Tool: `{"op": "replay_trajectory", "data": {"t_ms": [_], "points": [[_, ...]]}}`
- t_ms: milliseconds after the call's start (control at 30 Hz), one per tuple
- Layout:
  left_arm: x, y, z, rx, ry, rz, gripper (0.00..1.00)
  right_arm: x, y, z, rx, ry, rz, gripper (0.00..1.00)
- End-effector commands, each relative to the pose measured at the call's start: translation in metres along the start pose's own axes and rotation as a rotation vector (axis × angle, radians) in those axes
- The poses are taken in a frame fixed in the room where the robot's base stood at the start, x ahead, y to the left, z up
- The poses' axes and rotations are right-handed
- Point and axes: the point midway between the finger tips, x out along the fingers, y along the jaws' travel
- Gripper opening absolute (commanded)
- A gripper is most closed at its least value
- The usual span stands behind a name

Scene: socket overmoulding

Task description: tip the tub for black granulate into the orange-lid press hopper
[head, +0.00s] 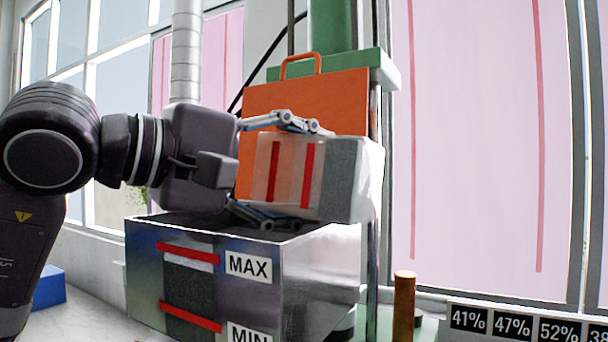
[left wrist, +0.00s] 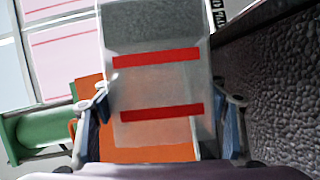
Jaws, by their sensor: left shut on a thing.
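The tub (head: 342,178) is translucent with two red stripes and lies on its side in the head view, above the hopper. Dark grey granulate shows in its right end, away from my gripper. My left gripper (head: 308,174) is shut on the tub, one finger above and one below. In the left wrist view the tub (left wrist: 155,88) sits between the fingers, granulate at its far end. The metal hopper (head: 200,283) has MAX and MIN marks; its orange lid (head: 345,100) stands upright behind the tub. Dark granulate is visible inside. The tub's mouth is not clearly visible. My right gripper is not in view.
A green press part (head: 385,68) stands behind the lid. A brown post (head: 403,300) and percentage labels (head: 510,328) are at the lower right. A blue box (head: 50,287) is at the lower left. The space right of the tub looks free.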

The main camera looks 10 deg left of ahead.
Motion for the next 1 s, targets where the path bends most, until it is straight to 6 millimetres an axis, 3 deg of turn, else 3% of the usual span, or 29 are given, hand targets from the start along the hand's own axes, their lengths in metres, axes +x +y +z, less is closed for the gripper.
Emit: {"op": "replay_trajectory", "data": {"t_ms": [1000], "points": [[-0.0031, 0.0089, 0.0013, -0.020, 0.002, 0.029, 0.10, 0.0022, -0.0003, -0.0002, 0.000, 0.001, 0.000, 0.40]]}}
